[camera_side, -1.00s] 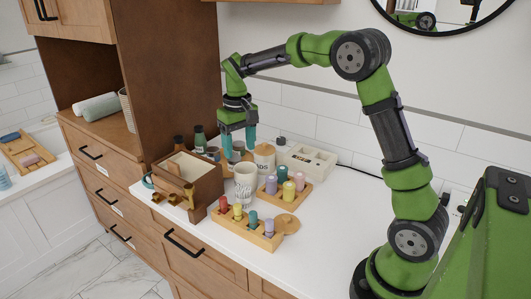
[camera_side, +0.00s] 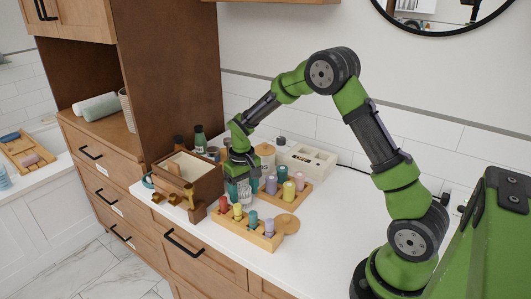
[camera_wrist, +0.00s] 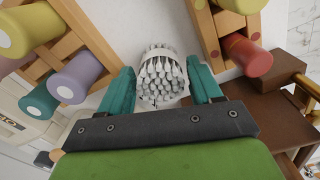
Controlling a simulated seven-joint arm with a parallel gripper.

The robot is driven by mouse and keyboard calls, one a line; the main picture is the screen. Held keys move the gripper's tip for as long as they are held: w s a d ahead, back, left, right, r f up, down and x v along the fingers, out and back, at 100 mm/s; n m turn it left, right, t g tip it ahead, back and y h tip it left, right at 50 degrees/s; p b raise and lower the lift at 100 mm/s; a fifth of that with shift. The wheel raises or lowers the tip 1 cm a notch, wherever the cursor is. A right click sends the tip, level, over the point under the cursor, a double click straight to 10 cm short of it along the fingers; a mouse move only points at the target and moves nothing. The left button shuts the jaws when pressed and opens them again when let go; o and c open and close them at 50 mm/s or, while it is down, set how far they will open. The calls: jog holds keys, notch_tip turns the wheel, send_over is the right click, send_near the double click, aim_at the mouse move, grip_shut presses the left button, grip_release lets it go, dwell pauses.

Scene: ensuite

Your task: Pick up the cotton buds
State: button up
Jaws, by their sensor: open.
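The cotton buds (camera_wrist: 161,72) are a white bundle seen end-on in the wrist view, with a pale band around them. In the side view, the white cup (camera_side: 243,194) is mostly hidden behind my gripper (camera_side: 239,178). My gripper's teal fingers (camera_wrist: 162,88) are open, one on each side of the bundle in the wrist view. I cannot tell whether either finger touches it.
Wooden peg racks stand close by, one in front (camera_side: 243,233) and one to the right (camera_side: 293,194). A brown wooden box (camera_side: 205,186) is to the left, with brass pieces before it. The right counter is clear.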

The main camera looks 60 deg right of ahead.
aim_at(244, 187)
notch_tip(244, 187, down, 2)
jog(key=shift+f, duration=0.1)
jog(key=c, duration=0.8)
jog(key=r, duration=1.1)
jog(key=shift+w+d+r, duration=0.25)
jog(key=shift+d+r, duration=0.05)
jog(key=w+d, duration=0.1)
jog(key=d, duration=0.1)
jog(key=w+d, duration=0.1)
jog(key=d, duration=0.1)
jog(key=w+d+r, duration=0.1)
jog(key=w+d, duration=0.1)
